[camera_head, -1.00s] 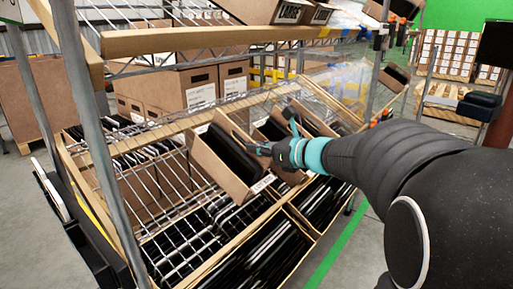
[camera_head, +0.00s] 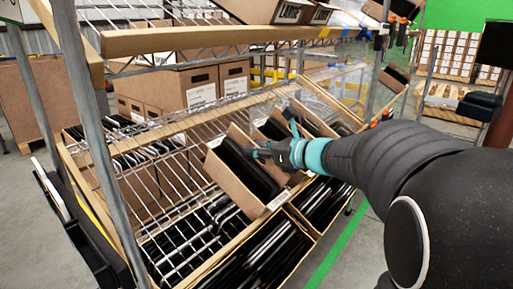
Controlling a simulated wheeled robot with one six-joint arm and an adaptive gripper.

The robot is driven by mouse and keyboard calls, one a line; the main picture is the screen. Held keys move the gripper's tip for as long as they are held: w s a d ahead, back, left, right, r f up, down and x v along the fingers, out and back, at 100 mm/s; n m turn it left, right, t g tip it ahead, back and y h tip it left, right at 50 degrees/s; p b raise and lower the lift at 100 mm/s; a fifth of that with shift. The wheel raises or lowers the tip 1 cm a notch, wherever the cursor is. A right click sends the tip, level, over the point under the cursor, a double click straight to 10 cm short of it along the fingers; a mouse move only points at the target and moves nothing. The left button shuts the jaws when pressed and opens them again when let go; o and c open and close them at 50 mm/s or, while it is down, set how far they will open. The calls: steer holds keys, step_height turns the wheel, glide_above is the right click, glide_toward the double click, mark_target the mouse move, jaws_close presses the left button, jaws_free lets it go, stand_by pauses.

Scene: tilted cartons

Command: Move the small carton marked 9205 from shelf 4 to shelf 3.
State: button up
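A small open brown carton (camera_head: 230,180) holding a black item (camera_head: 248,168) sits tilted on the sloping wire shelf (camera_head: 170,165). A white label (camera_head: 278,200) is on its front, too small to read, so I cannot tell if it is 9205. My gripper (camera_head: 262,151), dark with a teal band behind it, reaches in from the right. Its tip is at the carton's right wall. Whether it touches the wall or grips it cannot be made out. The finger gap is not clear.
More small cartons (camera_head: 272,128) stand close behind my gripper on the same shelf. Larger cartons (camera_head: 190,90) stand behind. A wooden-edged shelf (camera_head: 200,40) is above, and bins of black items (camera_head: 255,255) are below. Bare wire lies left of the carton. A metal post (camera_head: 85,110) stands at left.

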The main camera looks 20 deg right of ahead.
steer(key=v, duration=1.2)
steer(key=shift+r, duration=0.15)
steer(key=s+a+f+n+g+h, duration=0.3)
steer(key=s+a+f+n+g, duration=0.4)
steer(key=s+a+f+n, duration=0.35)
steer(key=s+d+f+n+h, duration=0.2)
steer(key=s+n, duration=0.7)
steer(key=n, duration=0.9)
step_height(320, 180, down, 2)
steer(key=h, duration=0.4)
steer(key=shift+h, duration=0.3)
